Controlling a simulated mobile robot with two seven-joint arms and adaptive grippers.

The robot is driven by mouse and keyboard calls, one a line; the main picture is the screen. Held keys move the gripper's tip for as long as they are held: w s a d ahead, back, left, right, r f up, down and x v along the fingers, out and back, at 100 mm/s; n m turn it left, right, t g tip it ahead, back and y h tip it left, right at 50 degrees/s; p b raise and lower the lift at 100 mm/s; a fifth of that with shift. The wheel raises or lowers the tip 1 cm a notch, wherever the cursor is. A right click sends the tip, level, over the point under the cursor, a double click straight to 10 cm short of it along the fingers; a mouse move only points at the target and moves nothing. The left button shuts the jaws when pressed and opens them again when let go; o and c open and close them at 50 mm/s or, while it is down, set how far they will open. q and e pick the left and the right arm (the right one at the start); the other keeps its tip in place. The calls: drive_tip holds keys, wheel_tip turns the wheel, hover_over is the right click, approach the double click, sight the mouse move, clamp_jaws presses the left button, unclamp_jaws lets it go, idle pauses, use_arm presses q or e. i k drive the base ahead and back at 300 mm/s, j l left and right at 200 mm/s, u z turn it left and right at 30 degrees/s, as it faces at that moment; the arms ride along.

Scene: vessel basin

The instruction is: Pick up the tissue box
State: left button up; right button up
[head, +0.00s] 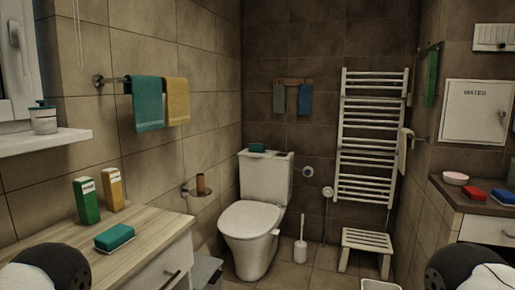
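No object is clearly recognisable as a tissue box. A flat teal block with a pale base (114,237) lies on the left wooden counter, near its front edge. A similar small teal item (257,147) lies on the toilet tank. A green carton (87,201) and a yellow carton (112,189) stand upright side by side at the back of the left counter. Rounded black and white parts of my arms show at the lower left and lower right corners. Neither gripper shows, so I cannot see their state.
The wooden counter (160,228) has bare room right of the cartons. A toilet (251,222), a brush (300,250) and a white stool (366,243) stand farther back. The right counter holds a pink bowl (455,178), a red item (473,193) and a blue item (503,196).

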sight(254, 147)
drive_tip(key=i+l, duration=0.15)
drive_tip(key=i, duration=0.35)
drive_tip(key=i+l, duration=0.2)
drive_tip(key=i, duration=0.3)
drive_tip(key=i+l, duration=0.15)
drive_tip(key=i, duration=0.3)
drive_tip(key=i+l, duration=0.15)
drive_tip(key=i, duration=0.35)
drive_tip(key=l+z, duration=0.05)
